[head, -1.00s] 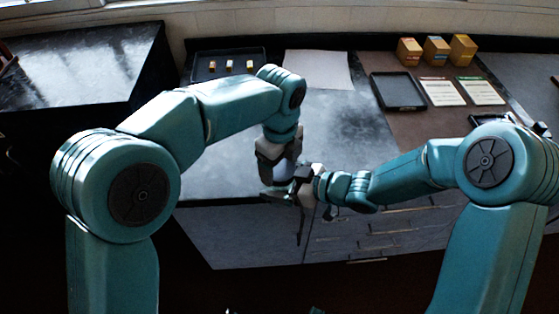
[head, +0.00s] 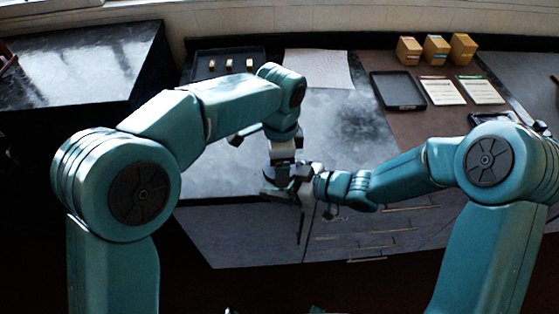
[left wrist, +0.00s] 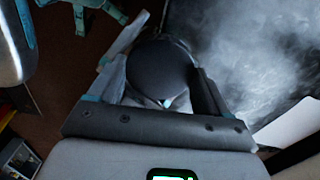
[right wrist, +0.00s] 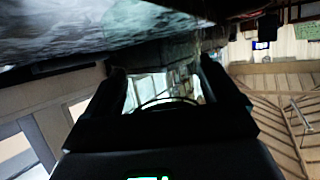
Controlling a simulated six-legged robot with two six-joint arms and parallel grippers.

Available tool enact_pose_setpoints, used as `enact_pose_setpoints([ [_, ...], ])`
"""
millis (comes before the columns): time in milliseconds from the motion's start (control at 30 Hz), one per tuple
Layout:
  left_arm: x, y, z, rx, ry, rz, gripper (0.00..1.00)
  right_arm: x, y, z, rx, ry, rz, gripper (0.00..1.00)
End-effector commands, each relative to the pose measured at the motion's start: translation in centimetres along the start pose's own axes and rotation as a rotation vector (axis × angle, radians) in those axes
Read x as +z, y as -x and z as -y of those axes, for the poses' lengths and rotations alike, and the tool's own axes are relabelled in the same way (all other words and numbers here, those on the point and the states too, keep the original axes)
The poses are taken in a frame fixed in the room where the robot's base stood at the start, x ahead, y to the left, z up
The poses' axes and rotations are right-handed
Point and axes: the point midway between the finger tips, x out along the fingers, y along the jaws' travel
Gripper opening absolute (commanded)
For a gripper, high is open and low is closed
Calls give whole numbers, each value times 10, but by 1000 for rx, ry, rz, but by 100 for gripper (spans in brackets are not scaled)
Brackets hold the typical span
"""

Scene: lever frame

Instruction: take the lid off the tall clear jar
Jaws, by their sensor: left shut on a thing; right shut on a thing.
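The dark round lid (left wrist: 160,70) fills the space between the fingers of my left gripper (left wrist: 158,88), which is shut on it from above. In the head view my left gripper (head: 280,172) points down near the counter's front edge. My right gripper (head: 297,187) reaches in from the right, just below it. In the right wrist view a clear, see-through jar (right wrist: 150,88) with a thin curved edge shows between the fingers of my right gripper (right wrist: 160,95), which is shut on it. The jar is mostly hidden by the grippers in the head view. I cannot tell whether lid and jar are apart.
The grey counter (head: 345,135) is clear behind the grippers. A black tray (head: 205,65) with small blocks and a pale sheet (head: 318,68) lie at the back. To the right are an empty black tray (head: 398,90), papers and several yellow boxes (head: 436,50).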

Motion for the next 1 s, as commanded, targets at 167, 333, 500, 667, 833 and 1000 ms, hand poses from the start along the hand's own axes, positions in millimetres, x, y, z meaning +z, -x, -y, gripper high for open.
enact_pose_setpoints([
  [167, 0, 0, -1, 2, -2, 0, 100, -1, 0, -1, 1, 0, -1, 3],
  [333, 0, 1, 0, 1, -2, -1, 100, -1, 0, 0, 1, 0, -1, 3],
  [500, -1, 20, 0, -2, -3, -2, 100, -1, 0, 0, 1, 1, -1, 3],
  [667, -1, 40, 0, -1, -3, -2, 100, -1, 0, 0, 0, 1, -1, 3],
  [833, 0, 46, 0, 1, -27, 0, 100, -1, 0, 0, 0, 1, -1, 3],
  [1000, 2, 48, -2, 14, -266, 8, 100, -1, 0, 0, 1, 1, -1, 3],
])
